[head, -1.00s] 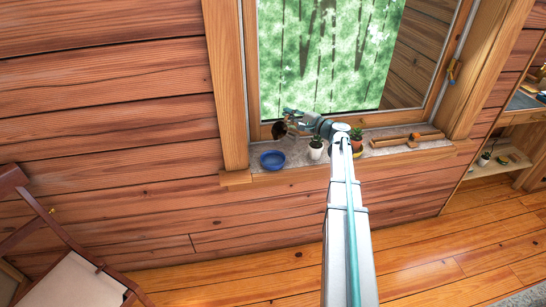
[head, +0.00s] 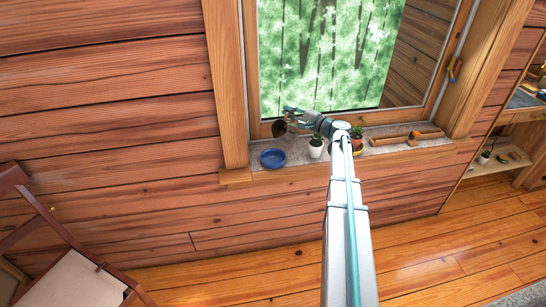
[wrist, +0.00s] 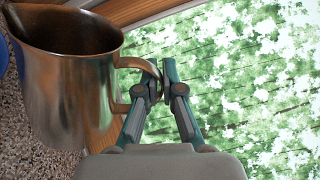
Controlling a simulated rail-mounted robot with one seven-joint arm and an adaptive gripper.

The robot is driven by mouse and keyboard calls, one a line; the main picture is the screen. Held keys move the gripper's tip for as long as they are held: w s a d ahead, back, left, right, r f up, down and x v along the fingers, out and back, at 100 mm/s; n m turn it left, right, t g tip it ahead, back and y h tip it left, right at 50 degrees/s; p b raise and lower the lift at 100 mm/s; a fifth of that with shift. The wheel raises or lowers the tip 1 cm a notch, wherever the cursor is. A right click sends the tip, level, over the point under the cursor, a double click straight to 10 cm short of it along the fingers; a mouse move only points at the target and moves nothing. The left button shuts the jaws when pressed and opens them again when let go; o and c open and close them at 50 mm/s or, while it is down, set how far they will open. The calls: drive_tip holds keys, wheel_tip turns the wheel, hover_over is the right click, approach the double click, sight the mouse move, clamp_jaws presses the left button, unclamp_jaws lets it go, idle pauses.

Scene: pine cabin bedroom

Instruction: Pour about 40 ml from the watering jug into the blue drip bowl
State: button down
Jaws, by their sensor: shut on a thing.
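The watering jug (wrist: 68,80) is a brownish metal jug with a wide rim and a side handle. In the wrist view it fills the left side, and my gripper (wrist: 160,82) is shut on its handle. In the head view the jug (head: 279,129) is small and dark, held above the sill just above and right of the bowl. The blue drip bowl (head: 273,158) sits on the left end of the stone window sill. A sliver of blue shows at the left edge of the wrist view, behind the jug. The jug's contents and any stream are not visible.
A small potted plant in a white pot (head: 316,147) stands right of the bowl, under my arm. Another pot (head: 356,143) and wooden pieces (head: 407,139) lie farther right on the sill (head: 290,163). The window glass is close behind the gripper.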

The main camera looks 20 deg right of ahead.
drive_tip(key=shift+r, duration=0.15)
drive_tip(key=shift+d+r+p, duration=0.1)
drive_tip(key=shift+r+p, duration=0.05)
drive_tip(key=shift+p, duration=0.35)
drive_tip(key=shift+w+d+m+p, duration=0.3)
drive_tip(key=shift+d+m+p, duration=0.1)
drive_tip(key=shift+m+p, duration=0.45)
drive_tip(key=shift+w+d+f+m+p, duration=0.25)
drive_tip(key=shift+d+m+p, duration=0.15)
drive_tip(key=shift+m, duration=0.1)
drive_tip(key=shift+w+d+f+m+p, duration=0.2)
drive_tip(key=shift+w+d+m+p, duration=0.05)
drive_tip(key=shift+d+m+p, duration=0.2)
drive_tip(key=d+m+p, duration=0.1)
drive_tip(key=m+p, duration=0.1)
drive_tip(key=w+d+m+p, duration=0.1)
drive_tip(key=m+p, duration=0.1)
drive_tip(key=p, duration=0.1)
drive_tip(key=shift+w+d+r, duration=0.15)
drive_tip(key=shift+w+d, duration=0.05)
drive_tip(key=shift+w+d+f+m+p, duration=0.15)
drive_tip(key=shift+d+f+m+p, duration=0.2)
drive_tip(key=shift+m+p, duration=0.7)
drive_tip(key=shift+a, duration=0.1)
